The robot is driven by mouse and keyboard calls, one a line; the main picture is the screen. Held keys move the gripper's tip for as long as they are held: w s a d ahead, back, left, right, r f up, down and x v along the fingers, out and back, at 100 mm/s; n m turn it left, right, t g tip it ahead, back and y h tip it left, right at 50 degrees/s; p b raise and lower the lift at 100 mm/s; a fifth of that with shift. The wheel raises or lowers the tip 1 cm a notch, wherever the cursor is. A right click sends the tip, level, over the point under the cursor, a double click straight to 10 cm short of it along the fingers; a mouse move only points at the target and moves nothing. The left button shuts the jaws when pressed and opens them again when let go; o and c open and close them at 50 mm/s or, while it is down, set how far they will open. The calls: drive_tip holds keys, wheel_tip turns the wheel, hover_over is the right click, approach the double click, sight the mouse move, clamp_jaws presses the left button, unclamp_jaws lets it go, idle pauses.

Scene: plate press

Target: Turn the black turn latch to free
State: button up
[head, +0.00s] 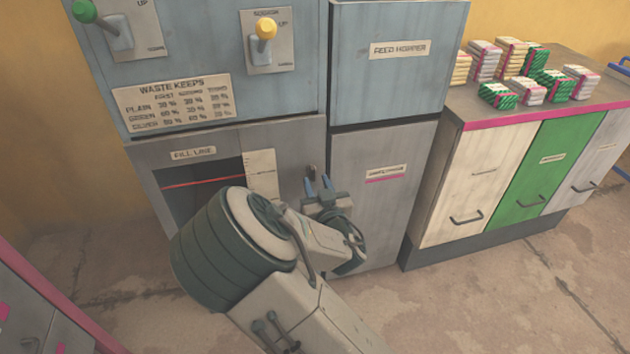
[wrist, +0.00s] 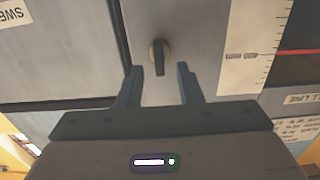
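The black turn latch (wrist: 158,57) is a small dark lever on a round base, on the grey panel (wrist: 200,25) of the press. In the wrist view its handle runs up and down the picture, straight ahead of my gripper (wrist: 158,85). The two fingers stand apart, one on each side of the latch's line, and nothing is between their tips. In the head view the latch (head: 312,171) shows small and dark just above the blue fingertips of my gripper (head: 319,187). I cannot tell there whether they touch.
Left of the latch in the head view are a scale strip (head: 262,176) and a dark window with a red line (head: 200,184). The feed hopper cabinet (head: 400,60) stands to the right. Stacked packs (head: 525,90) lie on the drawer cabinet (head: 545,117). Floor (head: 490,290) is clear at right.

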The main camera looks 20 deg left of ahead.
sight(312, 173)
drive_tip(key=shift+x, duration=1.25)
clamp_jaws()
